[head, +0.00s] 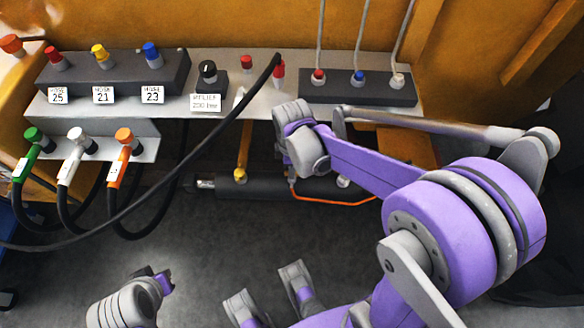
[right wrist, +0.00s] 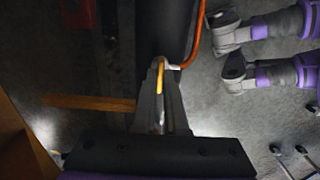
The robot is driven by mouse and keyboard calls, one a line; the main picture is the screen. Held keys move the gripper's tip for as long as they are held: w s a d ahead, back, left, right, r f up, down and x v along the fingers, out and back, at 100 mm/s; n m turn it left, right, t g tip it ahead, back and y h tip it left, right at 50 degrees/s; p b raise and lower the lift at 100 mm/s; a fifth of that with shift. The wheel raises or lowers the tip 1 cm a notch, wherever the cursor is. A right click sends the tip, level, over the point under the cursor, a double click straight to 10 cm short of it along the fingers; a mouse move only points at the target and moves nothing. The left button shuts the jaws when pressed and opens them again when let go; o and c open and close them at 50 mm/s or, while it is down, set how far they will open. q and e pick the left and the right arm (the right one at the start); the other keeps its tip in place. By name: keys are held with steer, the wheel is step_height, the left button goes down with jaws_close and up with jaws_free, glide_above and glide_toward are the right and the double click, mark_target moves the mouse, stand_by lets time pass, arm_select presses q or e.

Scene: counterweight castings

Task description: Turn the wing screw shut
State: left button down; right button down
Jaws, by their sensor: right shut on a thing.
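The wing screw shows in the right wrist view as a small yellow piece (right wrist: 161,76) beside the end of an orange tube (right wrist: 198,36). My right gripper (right wrist: 160,68) is shut on it, with its grey fingers close together. Its shape is largely hidden between the fingers. In the head view, my right wrist hangs over the black cylinder (head: 265,190) below the panel. The wrist hides the fingertips and the screw there. My left gripper's fingers cannot be made out in either view.
A black hose (head: 185,160) crosses the front of the grey panel (head: 228,118). A yellow bar (head: 243,150) reaches the cylinder left of my wrist. Green, white and orange hose couplings (head: 123,143) stand at left. The floor in front is largely open.

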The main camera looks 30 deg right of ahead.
steer(key=m, duration=0.3)
steer(key=shift+m, duration=0.4)
steer(key=m, duration=0.4)
steer(key=shift+m, duration=0.3)
steer(key=m, duration=0.4)
steer(key=shift+m+p, duration=0.3)
steer(key=shift+m, duration=2)
steer(key=c, duration=1)
jaws_free()
steer(key=shift+o, duration=0.2)
steer(key=shift+r, duration=0.1)
